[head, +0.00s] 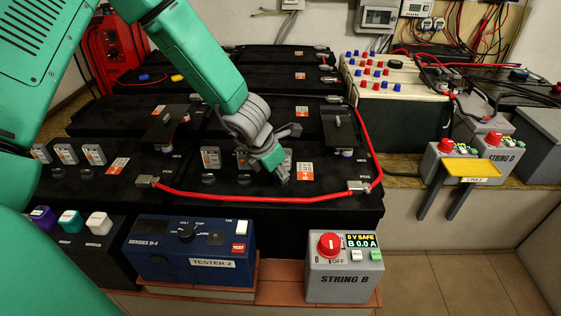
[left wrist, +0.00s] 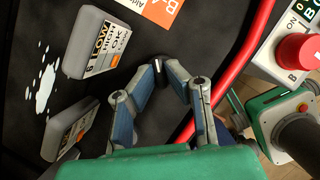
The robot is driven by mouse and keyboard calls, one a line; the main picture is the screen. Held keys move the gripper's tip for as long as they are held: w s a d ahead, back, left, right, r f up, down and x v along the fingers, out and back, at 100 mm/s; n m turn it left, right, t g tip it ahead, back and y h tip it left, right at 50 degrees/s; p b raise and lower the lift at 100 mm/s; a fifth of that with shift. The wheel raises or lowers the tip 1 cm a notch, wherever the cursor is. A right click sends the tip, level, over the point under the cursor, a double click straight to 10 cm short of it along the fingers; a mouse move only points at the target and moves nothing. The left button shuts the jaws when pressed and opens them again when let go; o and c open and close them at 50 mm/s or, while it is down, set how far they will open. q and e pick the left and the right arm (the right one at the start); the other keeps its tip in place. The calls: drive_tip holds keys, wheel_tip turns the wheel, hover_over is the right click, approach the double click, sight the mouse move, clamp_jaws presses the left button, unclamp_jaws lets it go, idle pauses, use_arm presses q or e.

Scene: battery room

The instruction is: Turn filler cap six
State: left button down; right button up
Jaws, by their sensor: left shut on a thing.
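My left gripper (head: 278,172) reaches down onto the front right black battery (head: 330,205), at the right end of its row of filler caps. In the left wrist view its fingertips (left wrist: 158,76) are closed together on a small dark cap with a pale mark, (left wrist: 158,72) mostly hidden between them. A grey level gauge (left wrist: 98,45) marked LOW, HIGH and OK stands to the left of the fingers, with another (left wrist: 75,130) below it. Two more black caps, one on the left (head: 208,179) and one in the middle (head: 244,177), stay free. My right gripper is not seen.
A red cable (head: 250,199) runs along the battery's front and up its right side, close to the fingers. In front stand the blue Tester 2 (head: 165,255) and the String B box (head: 343,275). A white splash (left wrist: 42,85) marks the battery top.

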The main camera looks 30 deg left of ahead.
use_arm(q)
drive_tip(key=m+p, duration=0.2)
drive_tip(key=p, duration=0.1)
drive_tip(key=m+h+p, duration=0.1)
drive_tip(key=m+p, duration=0.1)
drive_tip(key=p, duration=0.2)
drive_tip(key=m+g+p, duration=0.1)
drive_tip(key=m+p, duration=0.1)
drive_tip(key=p, duration=0.1)
drive_tip(key=shift+w+a+r+h, duration=0.1)
drive_tip(key=shift+a+r+h, duration=0.15)
drive_tip(key=shift+h, duration=0.15)
drive_tip(key=shift+f+m+g+h+p, duration=0.3)
drive_tip(key=shift+m+g+p, duration=0.1)
drive_tip(key=shift+m+p, duration=0.8)
drive_tip(key=c, duration=1.6)
unclamp_jaws()
drive_tip(key=shift+a, duration=0.1)
drive_tip(key=shift+r, duration=0.25)
drive_tip(key=v, duration=1.1)
drive_tip(key=shift+a+r, duration=0.15)
drive_tip(key=shift+a, duration=0.05)
